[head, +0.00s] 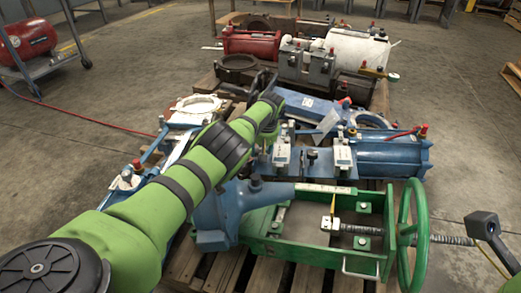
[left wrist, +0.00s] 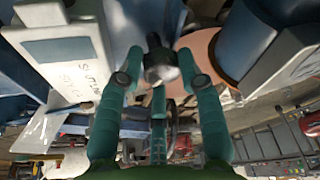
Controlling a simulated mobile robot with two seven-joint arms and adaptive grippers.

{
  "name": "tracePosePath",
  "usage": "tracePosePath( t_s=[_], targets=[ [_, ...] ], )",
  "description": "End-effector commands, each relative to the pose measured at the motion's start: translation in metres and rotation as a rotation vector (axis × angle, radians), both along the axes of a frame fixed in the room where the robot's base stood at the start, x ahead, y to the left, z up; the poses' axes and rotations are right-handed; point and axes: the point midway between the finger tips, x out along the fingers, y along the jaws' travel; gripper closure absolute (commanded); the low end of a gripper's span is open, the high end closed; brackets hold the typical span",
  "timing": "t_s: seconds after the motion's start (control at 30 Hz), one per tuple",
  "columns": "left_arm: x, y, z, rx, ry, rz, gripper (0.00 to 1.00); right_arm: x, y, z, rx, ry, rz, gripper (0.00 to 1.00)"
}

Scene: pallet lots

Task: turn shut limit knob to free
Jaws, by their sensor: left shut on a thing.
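In the head view my left gripper (head: 268,92) reaches over the blue valve assembly (head: 385,155) on the pallet; the held knob cannot be made out there. Two pale boxes, one nearer the arm (head: 281,156) and one to its right (head: 343,157), sit on the blue assembly.
A green frame (head: 310,253) with a green handwheel (head: 414,235) stands in front. Red (head: 250,44) and white (head: 357,50) cylinders lie on the pallet behind. A cart with a red tank (head: 30,39) is at far left. Open concrete floor lies at right.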

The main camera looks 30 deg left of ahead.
Motion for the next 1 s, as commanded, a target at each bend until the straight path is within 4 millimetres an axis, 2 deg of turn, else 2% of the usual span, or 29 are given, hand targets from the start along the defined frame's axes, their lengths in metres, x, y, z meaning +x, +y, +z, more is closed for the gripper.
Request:
tracePosePath(
  t_s=[0.03, 0.7, 0.73, 0.77, 1.0],
  targets=[
    [0.0047, 0.0075, 0.0075, 0.018, -0.021, 0.001, 0.96, 0.0003, 0.0, 0.0001, 0.0, 0.0, 0.0, 0.6],
    [0.0046, 0.0075, 0.0077, 0.017, -0.02, 0.008, 0.96, 0.0015, 0.0004, -0.0007, -0.001, 0.004, 0.0, 0.6],
    [0.0047, 0.0075, 0.0078, 0.017, -0.02, 0.008, 0.51, 0.0015, 0.0004, -0.0005, -0.001, 0.004, -0.001, 0.6],
    [0.0047, 0.0076, 0.008, 0.018, -0.021, 0.008, 0.4, 0.0015, 0.0004, -0.0005, -0.001, 0.004, -0.001, 0.6],
    [0.0029, 0.0049, 0.0046, 0.012, -0.012, 0.007, 0.4, 0.0013, 0.0004, -0.0004, -0.001, 0.003, 0.0, 0.6]
  ],
)
